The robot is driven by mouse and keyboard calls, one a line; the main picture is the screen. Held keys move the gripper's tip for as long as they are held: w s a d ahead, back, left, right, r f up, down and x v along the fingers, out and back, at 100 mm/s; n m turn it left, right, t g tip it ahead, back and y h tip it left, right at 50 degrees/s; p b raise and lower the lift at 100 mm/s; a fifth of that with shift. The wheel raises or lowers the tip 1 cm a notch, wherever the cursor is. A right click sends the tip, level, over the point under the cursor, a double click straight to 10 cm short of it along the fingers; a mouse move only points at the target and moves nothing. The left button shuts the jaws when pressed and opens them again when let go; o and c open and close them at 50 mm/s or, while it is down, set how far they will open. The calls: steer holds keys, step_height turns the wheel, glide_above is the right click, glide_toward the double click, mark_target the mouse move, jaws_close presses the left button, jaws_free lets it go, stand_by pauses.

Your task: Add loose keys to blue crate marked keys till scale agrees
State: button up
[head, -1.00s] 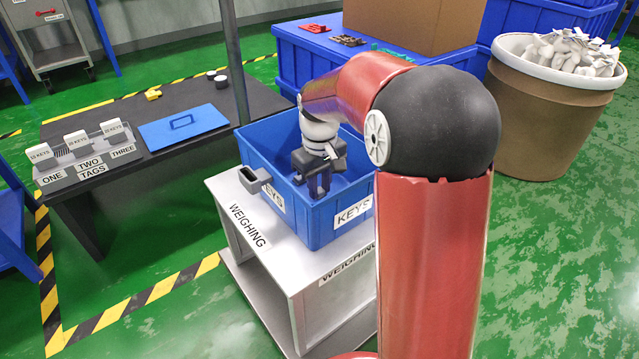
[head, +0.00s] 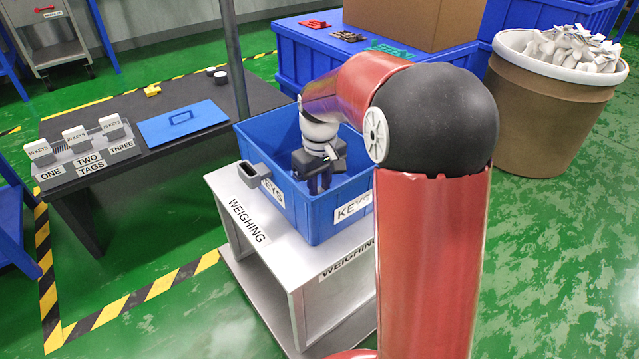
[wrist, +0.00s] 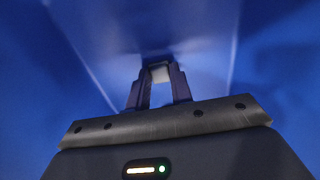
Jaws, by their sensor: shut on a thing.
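The blue crate (head: 314,222) marked KEYS stands on a pale stand (head: 262,240) labelled WEIGHING. My gripper (head: 318,187) is down inside the crate, pointing downward. In the wrist view, my gripper (wrist: 157,80) is shut on a small pale thing (wrist: 160,72), with blue crate walls all around. The thing is too blurred and small to identify for sure. The crate floor and whatever lies on it are mostly hidden by the near walls and my arm. No scale reading can be made out.
A grey hollow box fitting (head: 261,175) is at the crate's left side. A dark table (head: 130,105) at left holds a tag rack (head: 90,158) and blue lid (head: 182,124). A post (head: 235,60) rises behind the crate.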

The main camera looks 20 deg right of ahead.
mark_target(320, 191)
steer(key=o, duration=1)
steer(key=shift+o, duration=0.2)
step_height(320, 191, up, 8)
steer(key=shift+p, duration=0.95)
steer(key=s+r+m+t+p, duration=0.2)
steer(key=s+r, duration=0.3)
steer(key=s, duration=0.7)
steer(key=s+r+m+t+p, duration=0.2)
steer(key=s+r+t+p, duration=0.1)
steer(key=s, duration=0.9)
steer(key=shift+s+r+m+t+p, duration=0.2)
steer(key=shift+r+m+t+p, duration=0.1)
steer(key=shift+r+p, duration=0.65)
